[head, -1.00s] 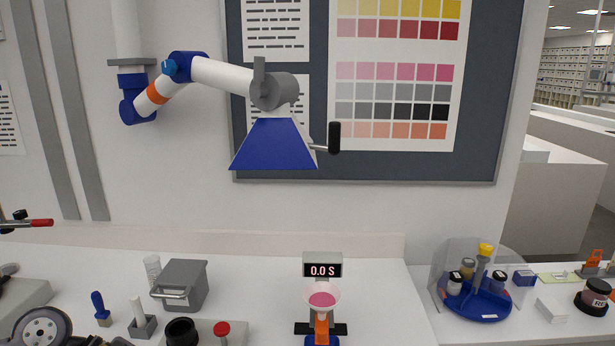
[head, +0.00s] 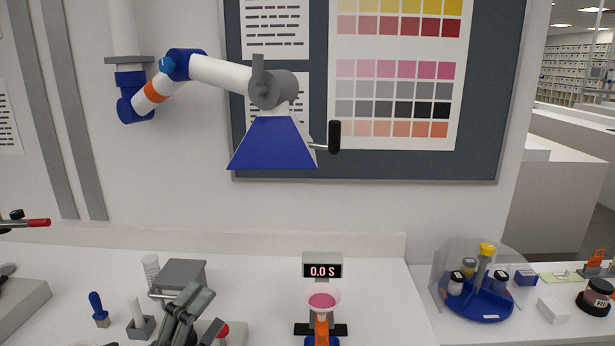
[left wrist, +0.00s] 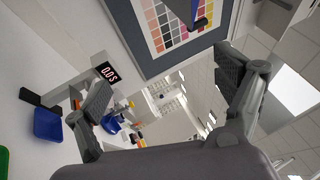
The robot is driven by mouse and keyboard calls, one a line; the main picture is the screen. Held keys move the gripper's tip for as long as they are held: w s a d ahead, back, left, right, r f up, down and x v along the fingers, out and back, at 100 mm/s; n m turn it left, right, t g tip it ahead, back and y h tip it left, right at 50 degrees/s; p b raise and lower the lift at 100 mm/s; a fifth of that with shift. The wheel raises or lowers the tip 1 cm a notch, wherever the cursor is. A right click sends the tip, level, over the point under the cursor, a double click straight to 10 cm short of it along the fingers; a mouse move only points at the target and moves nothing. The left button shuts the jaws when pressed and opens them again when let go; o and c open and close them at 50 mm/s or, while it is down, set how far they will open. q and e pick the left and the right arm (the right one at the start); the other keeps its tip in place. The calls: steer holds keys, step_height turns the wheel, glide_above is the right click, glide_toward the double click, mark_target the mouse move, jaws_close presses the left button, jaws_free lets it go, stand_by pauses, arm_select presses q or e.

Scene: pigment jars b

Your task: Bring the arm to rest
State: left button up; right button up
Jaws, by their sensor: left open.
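My left gripper (head: 186,302) shows at the bottom left of the head view, in front of the grey lidded box (head: 184,271). It hides part of that box and most of what stands just in front of it. In the left wrist view my left gripper (left wrist: 165,85) has its two fingers wide apart with nothing between them. Beyond them are the wall board and the room, seen tilted. My right gripper is in neither view.
A blue carousel (head: 482,306) with jars is at right. A blue-handled brush (head: 98,304) stands at left. A blue lamp-like hood (head: 273,144) hangs above the bench.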

arm_select(q)
steer(key=s+a+f+n+g+y, duration=0.2)
steer(key=a+f+n+g+y, duration=0.15)
steer(key=f+n+y, duration=0.35)
steer(key=s+a+f+n+g+y, duration=0.25)
steer(key=a+f+n+y, duration=0.2)
steer(key=f+n, duration=0.55)
steer(key=s+d+f+n+g+h, duration=0.1)
steer(key=s+d+f+n+g, duration=0.15)
steer(key=s+f+g, duration=0.5)
steer(key=s+d+f+n+g+h, duration=0.15)
steer(key=s+f+n, duration=0.3)
steer(key=s, duration=0.65)
step_height(320, 180, down, 33)
steer(key=s+g+y+b, duration=0.1)
steer(key=s+g+b, duration=0.15)
steer(key=b, duration=0.35)
steer(key=s+a+f+m+b, duration=0.1)
steer(key=s+a+f+b, duration=0.2)
steer(key=s+f, duration=1.3)
step_height(320, 180, down, 4)
steer(key=shift+s+a+f+b, duration=0.1)
steer(key=shift+s+a+b, duration=0.15)
steer(key=shift+b, duration=0.2)
